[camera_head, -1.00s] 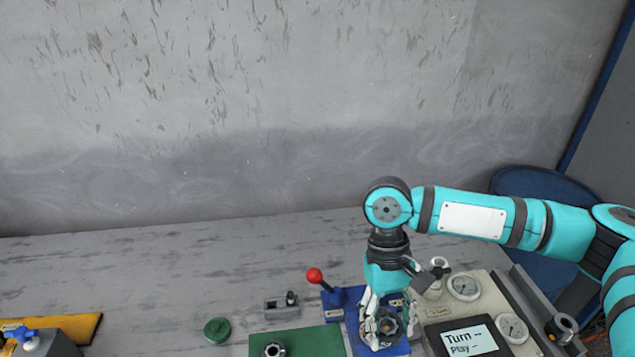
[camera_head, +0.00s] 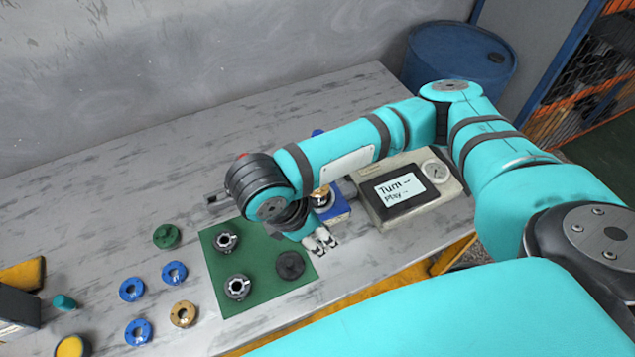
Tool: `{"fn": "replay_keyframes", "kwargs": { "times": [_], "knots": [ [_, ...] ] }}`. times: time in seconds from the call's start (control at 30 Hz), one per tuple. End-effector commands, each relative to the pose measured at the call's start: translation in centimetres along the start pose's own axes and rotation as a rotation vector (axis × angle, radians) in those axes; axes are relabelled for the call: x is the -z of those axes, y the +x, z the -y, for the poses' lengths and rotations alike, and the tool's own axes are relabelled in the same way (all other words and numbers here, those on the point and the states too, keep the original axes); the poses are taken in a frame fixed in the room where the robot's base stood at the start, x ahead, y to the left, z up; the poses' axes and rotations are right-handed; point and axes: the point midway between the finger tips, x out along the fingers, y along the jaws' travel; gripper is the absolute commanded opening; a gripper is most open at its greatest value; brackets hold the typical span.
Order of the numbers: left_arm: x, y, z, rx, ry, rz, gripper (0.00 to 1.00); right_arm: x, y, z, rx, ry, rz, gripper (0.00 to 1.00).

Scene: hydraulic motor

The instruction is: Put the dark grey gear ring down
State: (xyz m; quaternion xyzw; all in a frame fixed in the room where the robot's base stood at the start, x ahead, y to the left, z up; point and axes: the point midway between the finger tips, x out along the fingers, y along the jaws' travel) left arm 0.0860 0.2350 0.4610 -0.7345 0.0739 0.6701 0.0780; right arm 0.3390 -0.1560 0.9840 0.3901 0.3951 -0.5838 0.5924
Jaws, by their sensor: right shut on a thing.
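My right gripper (camera_head: 320,242) points down beside the right edge of the green mat (camera_head: 250,306), in front of the blue fixture (camera_head: 337,212). It is shut on the dark grey gear ring, which the fingers and the arm hide almost wholly. A brass and silver part (camera_head: 322,196) shows on the blue fixture, partly behind my arm. On the mat stand two dark gear-like parts with silver tops, one at the back (camera_head: 227,241) and one in front (camera_head: 237,287). A dark round disc (camera_head: 290,265) lies at the mat's right side. My left gripper is out of view.
Several blue rings, one here (camera_head: 132,289), and a brass ring (camera_head: 183,314) lie left of the mat. A green round part (camera_head: 166,236) lies behind them. A console with a screen (camera_head: 410,190) stands to the right. The table's front edge (camera_head: 345,296) is close.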

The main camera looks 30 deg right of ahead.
Motion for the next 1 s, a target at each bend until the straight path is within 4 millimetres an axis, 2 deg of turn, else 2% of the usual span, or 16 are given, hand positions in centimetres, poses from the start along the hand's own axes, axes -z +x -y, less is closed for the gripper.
{"fn": "replay_keyframes", "kwargs": {
  "times": [0.27,0.37,0.73,0.83,1.0],
  "knots": [
    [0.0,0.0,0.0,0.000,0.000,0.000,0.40,-0.2,0.1,-0.4,0.002,0.004,0.000,0.02],
    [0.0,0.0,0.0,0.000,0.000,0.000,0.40,-1.0,0.6,-1.8,0.004,0.011,0.000,0.02],
    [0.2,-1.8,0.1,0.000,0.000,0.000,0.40,-5.3,3.0,-10.0,0.002,0.011,0.002,0.02],
    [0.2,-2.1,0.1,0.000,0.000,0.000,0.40,-5.9,3.5,-11.4,0.003,0.007,0.001,0.02],
    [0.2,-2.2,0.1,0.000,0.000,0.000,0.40,-6.4,4.0,-12.5,0.003,0.005,0.000,0.02]
  ]
}}
